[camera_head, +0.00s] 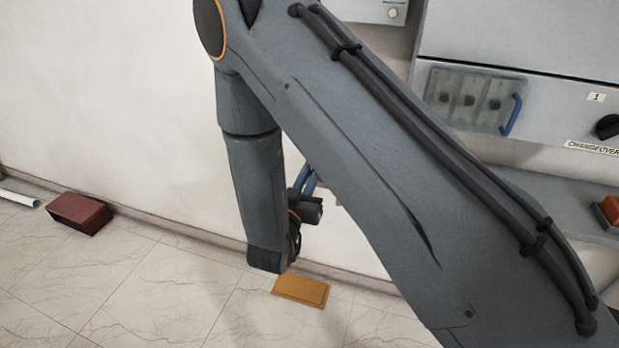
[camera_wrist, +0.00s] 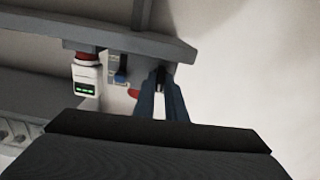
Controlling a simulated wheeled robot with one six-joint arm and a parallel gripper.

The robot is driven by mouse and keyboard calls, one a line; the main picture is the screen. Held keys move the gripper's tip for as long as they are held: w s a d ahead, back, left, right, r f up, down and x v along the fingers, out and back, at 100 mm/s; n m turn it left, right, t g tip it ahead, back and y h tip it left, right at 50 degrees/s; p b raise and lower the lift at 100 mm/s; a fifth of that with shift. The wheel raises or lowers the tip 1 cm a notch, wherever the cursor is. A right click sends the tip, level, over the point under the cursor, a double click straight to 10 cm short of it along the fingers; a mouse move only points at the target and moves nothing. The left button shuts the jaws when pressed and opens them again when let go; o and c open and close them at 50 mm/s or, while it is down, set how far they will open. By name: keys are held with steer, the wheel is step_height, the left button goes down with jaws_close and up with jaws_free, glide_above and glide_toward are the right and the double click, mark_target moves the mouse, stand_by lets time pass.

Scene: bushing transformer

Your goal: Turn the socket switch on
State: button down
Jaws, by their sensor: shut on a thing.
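In the wrist view my gripper (camera_wrist: 160,74) has its two blue fingers close together at the tips, against the grey panel below a shelf edge. The fingers are shut on a small dark part (camera_wrist: 159,78) that looks like the socket switch; it is too small and shaded to read its position. A red piece (camera_wrist: 134,93) shows just left of the fingers. In the head view my gripper's blue fingers (camera_head: 309,182) show only partly, and my arm hides their tips and the panel there.
A white device with a green display (camera_wrist: 86,80) and a blue-marked fitting (camera_wrist: 120,76) sit left of the fingers, under the grey ledge (camera_wrist: 140,42). On the floor lie a red box (camera_head: 79,213) and an orange block (camera_head: 301,290). A cabinet (camera_head: 545,100) stands at right.

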steer(key=shift+m, duration=0.5)
steer(key=c, duration=2.1)
jaws_free()
steer(key=b+v, duration=0.1)
steer(key=v, duration=0.7)
steer(key=shift+b, duration=0.4)
steer(key=shift+w, duration=0.1)
